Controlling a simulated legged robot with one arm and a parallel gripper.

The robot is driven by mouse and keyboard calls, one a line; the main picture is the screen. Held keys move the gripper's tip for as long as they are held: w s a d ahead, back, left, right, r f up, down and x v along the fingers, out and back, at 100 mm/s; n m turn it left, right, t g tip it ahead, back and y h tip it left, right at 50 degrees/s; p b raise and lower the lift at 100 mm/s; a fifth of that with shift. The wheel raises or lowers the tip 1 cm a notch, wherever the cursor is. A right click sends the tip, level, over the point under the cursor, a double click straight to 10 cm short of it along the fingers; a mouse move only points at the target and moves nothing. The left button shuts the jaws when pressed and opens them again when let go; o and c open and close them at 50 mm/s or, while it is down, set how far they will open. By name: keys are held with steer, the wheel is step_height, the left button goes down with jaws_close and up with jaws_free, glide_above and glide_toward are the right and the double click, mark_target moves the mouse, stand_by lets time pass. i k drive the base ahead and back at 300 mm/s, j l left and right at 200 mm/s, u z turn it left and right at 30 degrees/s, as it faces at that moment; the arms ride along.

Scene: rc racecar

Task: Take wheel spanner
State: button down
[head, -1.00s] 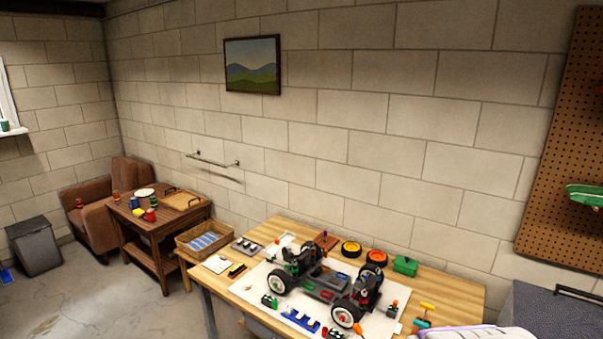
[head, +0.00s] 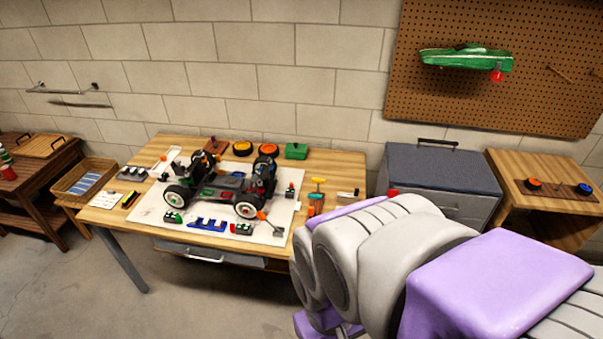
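I cannot tell for sure which tool is the wheel spanner. A small orange-ended tool (head: 262,215) lies by the near right wheel of the car chassis. Tools with yellow (head: 318,181) and orange (head: 316,208) parts are at the right side of the workbench (head: 340,160). The RC car chassis (head: 225,185), with white-rimmed wheels, sits on a white mat (head: 150,210) on the bench. My grey and purple arm fills the lower right and hides part of the floor and bench front. I cannot make out my gripper's fingers.
A grey cabinet (head: 445,175) stands right of the bench, then a wooden table (head: 545,205). A green car body (head: 465,60) hangs on the pegboard (head: 560,100). A wicker basket (head: 70,190) is at left. Floor in front of the bench is clear.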

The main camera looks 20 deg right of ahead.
mark_target(318, 180)
steer(key=i+z, duration=0.1)
steer(key=z, duration=0.3)
steer(key=i+z, duration=0.15)
steer(key=z, duration=0.3)
steer(key=i+j+z, duration=0.1)
steer(key=z, duration=0.3)
steer(key=i+j+z, duration=0.1)
steer(key=z, duration=0.3)
steer(key=i+j, duration=0.25)
steer(key=j, duration=0.2)
steer(key=i+j, duration=0.25)
steer(key=j, duration=0.2)
